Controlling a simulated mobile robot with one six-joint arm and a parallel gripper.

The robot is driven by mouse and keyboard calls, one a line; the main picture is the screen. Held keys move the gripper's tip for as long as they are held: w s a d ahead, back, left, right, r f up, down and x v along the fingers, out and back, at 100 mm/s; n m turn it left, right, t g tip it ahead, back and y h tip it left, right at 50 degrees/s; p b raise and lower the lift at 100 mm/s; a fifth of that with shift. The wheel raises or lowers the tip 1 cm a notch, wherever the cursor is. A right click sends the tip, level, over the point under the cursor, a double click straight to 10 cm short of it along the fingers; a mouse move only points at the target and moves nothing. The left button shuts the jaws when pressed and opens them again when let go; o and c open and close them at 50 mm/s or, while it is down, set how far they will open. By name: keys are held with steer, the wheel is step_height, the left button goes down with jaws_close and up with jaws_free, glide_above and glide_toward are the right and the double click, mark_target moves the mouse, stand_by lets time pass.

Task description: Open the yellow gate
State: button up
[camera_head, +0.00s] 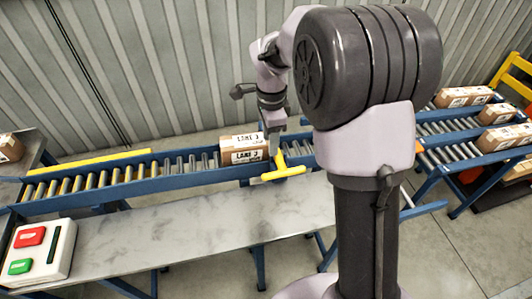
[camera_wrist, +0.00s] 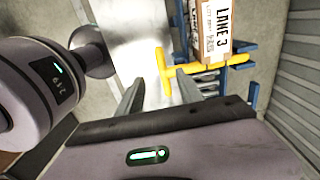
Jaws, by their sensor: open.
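The yellow gate (camera_head: 284,172) shows as a T-shaped yellow bar at the front edge of the blue roller conveyor; its crossbar hangs over the grey table. It also shows in the wrist view (camera_wrist: 166,72), with its stem running right past the carton. My gripper (camera_head: 276,145) points down just above and behind the gate's handle. In the wrist view my gripper (camera_wrist: 160,90) is open and empty, with the yellow crossbar showing between the fingertips; whether it lies at their depth I cannot tell. A "LANE 3" carton (camera_head: 243,155) stands on the rollers beside the gate.
The grey table (camera_head: 190,222) in front is mostly bare. A box with red and green buttons (camera_head: 42,250) sits at its left end. More cartons (camera_head: 463,96) stand on the right conveyor. A corrugated wall (camera_head: 150,60) rises behind the conveyor.

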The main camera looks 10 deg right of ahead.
mark_target(270, 174)
step_height(270, 174, down, 15)
steer(key=b, duration=0.5)
steer(key=shift+r, duration=0.15)
jaws_close()
stand_by(0.8)
